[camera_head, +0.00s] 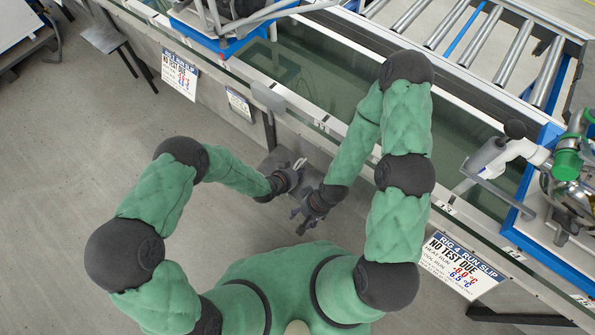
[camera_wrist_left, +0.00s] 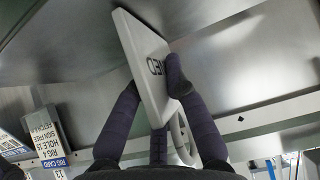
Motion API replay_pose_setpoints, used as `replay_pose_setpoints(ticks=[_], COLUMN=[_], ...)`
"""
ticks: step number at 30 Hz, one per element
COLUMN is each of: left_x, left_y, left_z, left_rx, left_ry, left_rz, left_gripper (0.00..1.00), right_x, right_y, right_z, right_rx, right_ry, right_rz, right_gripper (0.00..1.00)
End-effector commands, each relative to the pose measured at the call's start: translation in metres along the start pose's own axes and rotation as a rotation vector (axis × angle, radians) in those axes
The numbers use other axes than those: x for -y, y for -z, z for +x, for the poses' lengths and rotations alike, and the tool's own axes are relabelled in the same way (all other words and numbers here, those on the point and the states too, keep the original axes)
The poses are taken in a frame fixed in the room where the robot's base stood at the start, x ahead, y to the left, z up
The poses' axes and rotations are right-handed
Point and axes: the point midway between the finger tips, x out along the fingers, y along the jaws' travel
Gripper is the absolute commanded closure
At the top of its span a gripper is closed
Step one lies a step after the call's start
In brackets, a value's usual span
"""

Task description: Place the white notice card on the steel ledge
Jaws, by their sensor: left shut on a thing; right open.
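My left gripper (camera_head: 291,179) is shut on the white notice card, beside the tank's near side. In the left wrist view the white card (camera_wrist_left: 140,62) stands tilted between the dark fingers (camera_wrist_left: 155,112), with part of a dark word on its face and a pale ring (camera_wrist_left: 182,138) below it. In the head view only a small pale piece (camera_head: 299,163) shows at the fingertips. A grey steel surface (camera_head: 318,158) lies just beyond the gripper, and bare steel (camera_wrist_left: 235,55) fills the wrist view behind the card; I cannot tell whether they touch. My right gripper (camera_head: 306,215) is open and empty, close by.
A long water tank (camera_head: 320,75) with a numbered rim runs diagonally. Printed slips (camera_head: 179,76) (camera_head: 462,264) hang on its side, and a rig card (camera_wrist_left: 50,138) shows in the wrist view. A roller conveyor (camera_head: 470,45) and a pump (camera_head: 572,175) stand right.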

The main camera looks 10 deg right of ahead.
Motion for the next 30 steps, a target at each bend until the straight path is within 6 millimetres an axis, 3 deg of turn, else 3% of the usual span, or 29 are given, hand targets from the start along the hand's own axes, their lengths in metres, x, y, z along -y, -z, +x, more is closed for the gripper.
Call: replay_pose_setpoints(ticks=[2,3,5,18,30], left_x=[0.000,0.000,0.000,0.000,0.002], left_y=[-0.002,-0.001,-0.001,0.001,0.004], left_z=[0.002,0.002,0.002,-0.003,-0.078], left_rx=[0.000,-0.001,0.000,0.000,0.000], left_ry=[0.000,0.000,0.000,0.000,0.002], left_rz=[0.000,0.000,0.000,0.000,-0.002], left_gripper=[1.00,0.78,0.63,0.63,0.63], right_x=[0.000,0.000,0.000,0.000,0.012], right_y=[0.000,0.000,0.000,0.000,-0.001], right_z=[0.000,0.000,0.000,-0.001,-0.034], right_rx=[-0.001,-0.001,-0.001,-0.001,-0.001], right_ry=[0.000,0.000,0.000,0.000,0.000], right_rz=[0.000,0.000,0.000,0.000,0.000], right_gripper=[0.41,0.41,0.41,0.41,0.41])
